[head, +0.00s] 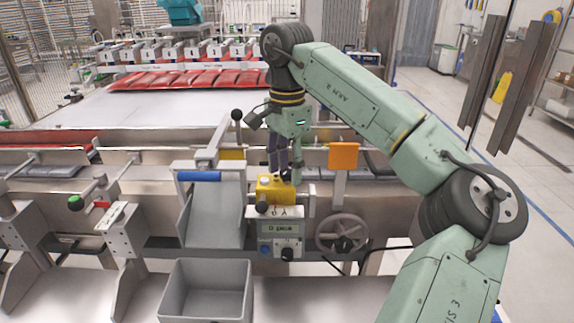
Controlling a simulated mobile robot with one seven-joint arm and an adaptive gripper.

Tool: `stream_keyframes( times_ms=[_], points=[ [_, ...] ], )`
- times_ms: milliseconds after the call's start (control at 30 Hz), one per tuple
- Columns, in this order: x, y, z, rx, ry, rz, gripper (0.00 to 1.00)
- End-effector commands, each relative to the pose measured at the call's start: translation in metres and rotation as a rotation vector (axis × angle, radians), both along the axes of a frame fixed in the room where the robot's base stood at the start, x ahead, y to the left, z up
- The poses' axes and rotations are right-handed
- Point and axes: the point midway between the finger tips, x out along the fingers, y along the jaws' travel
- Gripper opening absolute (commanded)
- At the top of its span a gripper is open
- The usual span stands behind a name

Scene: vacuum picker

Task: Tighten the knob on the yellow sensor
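The yellow sensor (277,193) sits on a small bracket above a grey control box at the middle of the machine's front rail. A dark round knob (262,206) shows on its front left side. My gripper (280,176) points down at the top of the sensor, its dark fingers close together and at or just above the sensor's upper face. What lies between the fingertips is too small to make out, so I cannot tell whether they are touching or holding anything.
A grey control box (282,240) with knobs is below the sensor. A handwheel (342,232) and an orange plate (344,156) stand to its right. A grey chute (213,215) with a blue handle (199,176) is to its left. An empty grey bin (206,292) sits in front.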

Motion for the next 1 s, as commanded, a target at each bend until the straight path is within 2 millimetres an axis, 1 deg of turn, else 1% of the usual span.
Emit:
stream_keyframes(
  times_ms=[33, 67, 633, 833, 1000],
  points=[
    [0.0, 0.0, 0.0001, 0.0, 0.0, 0.0, 0.41],
    [0.0, 0.0, 0.0001, 0.0, 0.0, 0.0, 0.39],
    [-0.0001, 0.0001, 0.0003, 0.0, 0.0, 0.0, 0.01],
    [-0.0001, 0.0, 0.0004, -0.001, 0.001, -0.005, 0.0],
    [-0.0002, -0.0001, 0.0007, -0.001, 0.001, -0.042, 0.0]
  ],
)
